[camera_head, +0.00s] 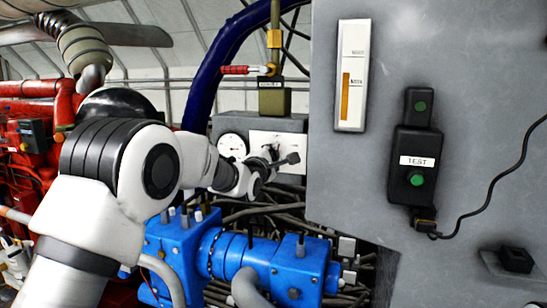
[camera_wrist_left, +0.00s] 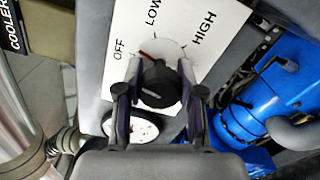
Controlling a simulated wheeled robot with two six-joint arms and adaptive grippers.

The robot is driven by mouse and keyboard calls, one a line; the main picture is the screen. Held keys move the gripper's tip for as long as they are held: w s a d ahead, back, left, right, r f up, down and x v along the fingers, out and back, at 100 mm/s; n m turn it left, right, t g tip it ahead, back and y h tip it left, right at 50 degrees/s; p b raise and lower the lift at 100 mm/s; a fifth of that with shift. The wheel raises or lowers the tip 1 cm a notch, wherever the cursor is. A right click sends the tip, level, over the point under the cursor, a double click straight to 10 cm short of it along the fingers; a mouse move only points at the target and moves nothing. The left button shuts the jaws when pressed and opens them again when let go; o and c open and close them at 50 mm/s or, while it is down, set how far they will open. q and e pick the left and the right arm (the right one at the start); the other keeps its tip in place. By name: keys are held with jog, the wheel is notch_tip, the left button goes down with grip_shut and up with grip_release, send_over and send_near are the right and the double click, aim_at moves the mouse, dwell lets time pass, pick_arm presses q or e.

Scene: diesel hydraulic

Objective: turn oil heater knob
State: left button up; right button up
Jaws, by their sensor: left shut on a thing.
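The black oil heater knob (camera_wrist_left: 158,84) sits on a white plate (camera_wrist_left: 180,28) marked OFF, LOW and HIGH. In the left wrist view, my left gripper (camera_wrist_left: 157,92) has one finger on each side of the knob and is shut on it. A small red mark shows at the knob's upper left, between OFF and LOW. In the head view, my left gripper (camera_head: 280,161) reaches the white plate (camera_head: 284,138) on a grey box; the knob is mostly hidden there. My right gripper is not in view.
A round white gauge (camera_head: 232,147) is left of the plate. A blue pump (camera_head: 262,262) and dark hoses lie below. A large grey panel (camera_head: 365,185) with a black TEST box (camera_head: 417,165) stands close on the right. A red-handled valve (camera_head: 240,70) is above.

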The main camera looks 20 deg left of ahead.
pick_arm(q)
jog(key=shift+f+n, duration=0.15)
jog(key=shift+n, duration=1.45)
jog(key=o, duration=1.2)
jog(key=shift+c, duration=0.2)
jog(key=shift+s, duration=0.1)
jog(key=s, duration=1.1)
jog(key=shift+s+a, duration=0.25)
jog(key=shift+s, duration=0.15)
jog(key=shift+f, duration=0.1)
